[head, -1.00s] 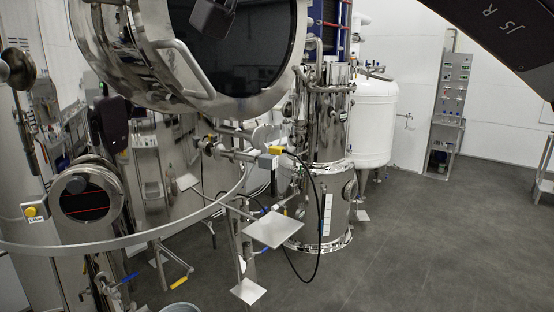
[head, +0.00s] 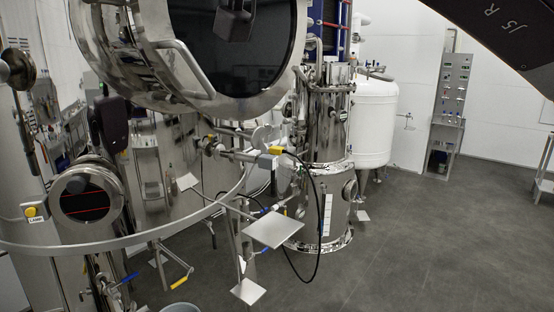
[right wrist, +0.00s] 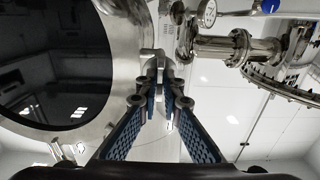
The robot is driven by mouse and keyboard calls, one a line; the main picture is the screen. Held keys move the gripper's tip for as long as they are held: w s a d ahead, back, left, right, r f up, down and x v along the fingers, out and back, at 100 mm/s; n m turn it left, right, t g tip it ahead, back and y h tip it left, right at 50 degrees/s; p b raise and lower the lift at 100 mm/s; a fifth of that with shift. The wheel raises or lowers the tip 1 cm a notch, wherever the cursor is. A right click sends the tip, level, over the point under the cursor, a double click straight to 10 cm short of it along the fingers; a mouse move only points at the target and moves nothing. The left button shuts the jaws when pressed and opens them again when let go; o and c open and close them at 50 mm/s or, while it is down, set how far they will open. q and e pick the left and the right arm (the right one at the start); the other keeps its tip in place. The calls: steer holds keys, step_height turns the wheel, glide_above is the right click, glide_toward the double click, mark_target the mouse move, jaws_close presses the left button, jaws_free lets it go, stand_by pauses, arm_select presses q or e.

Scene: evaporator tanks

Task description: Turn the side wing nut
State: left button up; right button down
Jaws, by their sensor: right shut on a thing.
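In the right wrist view my right gripper (right wrist: 160,82) points at the rim of a round tank door. Its blue-padded fingers close in on a small metal piece, the side wing nut (right wrist: 160,61), at the door's edge. The fingertips cover most of the nut, so its wings and their angle cannot be told. The door's dark glass (right wrist: 55,65) fills the left of this view. In the head view the same kind of large dark round glass (head: 250,60) sits in a polished tank at the top. My left gripper is not in view.
In the right wrist view a steel pipe with flanges (right wrist: 220,46) and a gauge (right wrist: 208,13) are close on the right. In the head view a curved rail (head: 130,247), steel columns and a white tank (head: 372,125) stand around; the grey floor (head: 440,240) is open at right.

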steer(key=shift+n, duration=1.2)
steer(key=shift+n, duration=0.8)
steer(key=c, duration=2)
jaws_free()
steer(key=shift+d, duration=0.1)
